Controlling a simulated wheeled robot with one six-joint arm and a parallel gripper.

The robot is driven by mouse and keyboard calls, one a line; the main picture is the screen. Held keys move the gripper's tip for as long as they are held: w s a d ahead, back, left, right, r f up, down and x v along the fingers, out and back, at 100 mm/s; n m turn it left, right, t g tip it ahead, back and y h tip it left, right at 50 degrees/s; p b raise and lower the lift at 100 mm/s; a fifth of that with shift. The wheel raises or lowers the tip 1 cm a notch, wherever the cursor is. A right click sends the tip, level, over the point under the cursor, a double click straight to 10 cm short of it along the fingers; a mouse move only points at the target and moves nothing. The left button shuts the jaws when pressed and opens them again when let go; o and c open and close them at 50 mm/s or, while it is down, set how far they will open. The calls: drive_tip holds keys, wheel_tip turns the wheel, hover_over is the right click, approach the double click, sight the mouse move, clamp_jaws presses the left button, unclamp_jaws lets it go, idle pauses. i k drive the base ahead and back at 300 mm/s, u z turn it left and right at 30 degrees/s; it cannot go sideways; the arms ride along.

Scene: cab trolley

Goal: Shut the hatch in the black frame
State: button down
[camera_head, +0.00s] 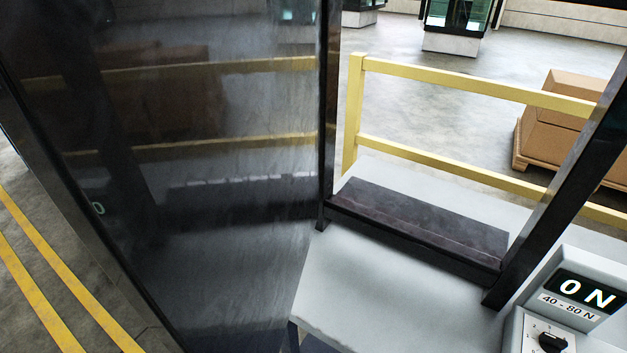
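A large dark, glossy hatch panel (215,205) fills the left of the head view. It stands open, swung out at an angle from the left post of the black frame (328,95). Yellow rails and boxes show in its surface, apparently as reflections. The frame's right post (560,190) slants up at the right, and the opening between the posts is clear. A dark sill block (420,220) lies across the bottom of the opening. No handle is visible on the panel. My gripper is not in view.
A grey box at lower right has a display (585,292) reading "0 N", a "40 - 80 N" label and a black knob (552,342). A pale ledge (385,285) lies before the frame. Beyond stand a yellow railing (480,83) and cartons (565,120). Yellow floor lines (60,265) run at left.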

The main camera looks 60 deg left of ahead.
sight(178, 140)
drive_tip(key=k, duration=0.95)
drive_tip(key=u, duration=1.5)
drive_tip(key=k, duration=0.15)
drive_tip(key=u, duration=0.05)
